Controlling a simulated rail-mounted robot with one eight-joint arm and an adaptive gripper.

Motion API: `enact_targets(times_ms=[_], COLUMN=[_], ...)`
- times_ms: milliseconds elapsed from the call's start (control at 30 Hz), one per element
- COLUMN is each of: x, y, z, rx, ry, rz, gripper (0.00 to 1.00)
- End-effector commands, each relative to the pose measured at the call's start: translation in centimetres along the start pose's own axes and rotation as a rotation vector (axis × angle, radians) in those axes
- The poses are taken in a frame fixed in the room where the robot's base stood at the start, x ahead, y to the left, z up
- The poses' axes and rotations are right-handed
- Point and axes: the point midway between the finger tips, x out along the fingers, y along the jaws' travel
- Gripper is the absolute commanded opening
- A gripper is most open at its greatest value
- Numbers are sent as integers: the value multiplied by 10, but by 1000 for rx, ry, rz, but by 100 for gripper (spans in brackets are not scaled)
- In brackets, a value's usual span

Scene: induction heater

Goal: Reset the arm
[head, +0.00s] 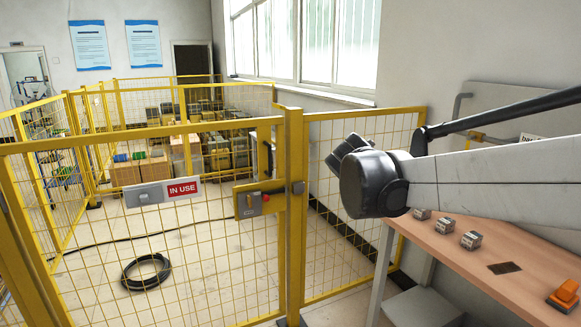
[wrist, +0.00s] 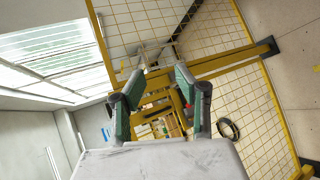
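My gripper (wrist: 158,74) shows in the wrist view with its two green-padded fingers spread apart and nothing between them. Yellow fence frames show behind the gap, at a distance. In the head view my white arm reaches in from the right and ends at a dark rounded joint in front of the fence. The gripper itself is hidden behind that joint there, or too unclear to make out.
A yellow mesh fence (head: 294,205) crosses the front, with an "IN USE" sign (head: 184,188) and a latch box (head: 250,200). A wooden-topped table (head: 455,250) with small boxes (head: 471,240) and an orange item (head: 565,295) stands below my arm. A black cable coil (head: 146,272) lies beyond the fence.

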Motion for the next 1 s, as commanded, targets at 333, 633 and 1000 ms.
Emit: enact_targets(times_ms=[333,633,1000], x=[-89,-160,-225], y=[-85,-175,-275], z=[70,102,110], rx=[501,923,1346], ry=[-30,-77,-148], rz=[-192,-360,-542], gripper=[31,31,31])
